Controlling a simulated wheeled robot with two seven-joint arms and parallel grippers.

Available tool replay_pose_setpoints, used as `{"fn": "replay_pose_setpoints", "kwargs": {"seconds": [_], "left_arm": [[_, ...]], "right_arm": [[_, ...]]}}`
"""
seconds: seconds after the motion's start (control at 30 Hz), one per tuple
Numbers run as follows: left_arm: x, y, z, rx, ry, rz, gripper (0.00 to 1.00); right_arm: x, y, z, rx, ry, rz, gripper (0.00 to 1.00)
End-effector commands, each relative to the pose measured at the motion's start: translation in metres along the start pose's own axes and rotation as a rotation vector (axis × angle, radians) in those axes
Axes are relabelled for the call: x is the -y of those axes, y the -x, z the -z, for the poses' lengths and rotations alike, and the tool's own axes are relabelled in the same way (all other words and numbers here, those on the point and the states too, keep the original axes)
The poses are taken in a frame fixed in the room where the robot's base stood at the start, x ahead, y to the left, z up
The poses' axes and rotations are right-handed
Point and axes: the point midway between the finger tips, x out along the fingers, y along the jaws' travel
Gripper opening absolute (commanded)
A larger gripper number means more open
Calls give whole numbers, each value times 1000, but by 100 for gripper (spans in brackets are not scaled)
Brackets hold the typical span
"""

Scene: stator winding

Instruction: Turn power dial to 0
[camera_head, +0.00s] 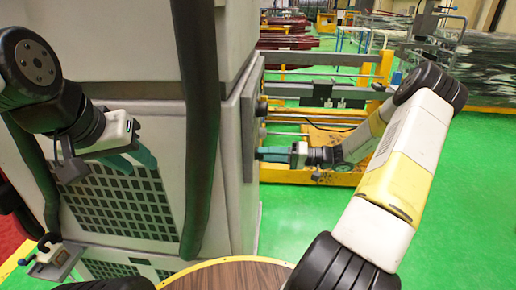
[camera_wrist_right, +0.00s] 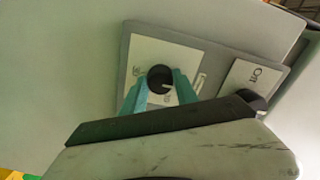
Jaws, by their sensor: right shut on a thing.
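The power dial (camera_wrist_right: 160,78) is a round black knob with a light mark, on a pale label plate of a grey panel (camera_wrist_right: 133,38) in the right wrist view. My right gripper (camera_wrist_right: 160,92) has its teal fingers on either side of the dial and is shut on it. In the head view my right gripper (camera_head: 262,153) reaches the side face of the grey cabinet (camera_head: 250,120); the dial is hidden behind it there. My left gripper (camera_head: 140,160) hangs in front of the cabinet's grille with its teal fingers apart and nothing between them.
A second black knob (camera_wrist_right: 252,98) sits beside a label reading "Off" (camera_wrist_right: 254,76). A thick black hose (camera_head: 200,130) runs down the cabinet front. A round wooden table top (camera_head: 235,276) is at the bottom. A yellow frame (camera_head: 300,172) stands behind my right gripper.

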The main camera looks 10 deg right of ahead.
Motion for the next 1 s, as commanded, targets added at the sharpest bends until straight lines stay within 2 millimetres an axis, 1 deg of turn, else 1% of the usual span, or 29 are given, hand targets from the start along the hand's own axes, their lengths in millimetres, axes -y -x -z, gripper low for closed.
{"fn": "replay_pose_setpoints", "kwargs": {"seconds": [0.2, 0.23, 0.33, 0.6, 0.7, 0.77, 1.0], "left_arm": [[0, 0, 0, 0, 0, 0, 36], [0, 0, 0, 0, 0, 0, 36], [0, 0, 0, 0, 0, 0, 36], [0, 0, 0, 0, 0, 0, 36], [0, 0, 0, 0, 0, 0, 36], [0, 0, 0, 0, 0, 0, 36], [0, 0, 0, 0, 0, 0, 36]], "right_arm": [[-1, 1, 0, -1, 1, -4, 0], [-1, 1, 0, -1, 1, -4, 37], [-1, 1, 0, -1, 1, -3, 57], [0, 0, 0, 0, 0, -1, 57], [0, 4, 0, -1, 0, -2, 57], [-1, 10, 1, -3, 0, -2, 57], [-1, 51, 1, -3, 1, -4, 57]]}}
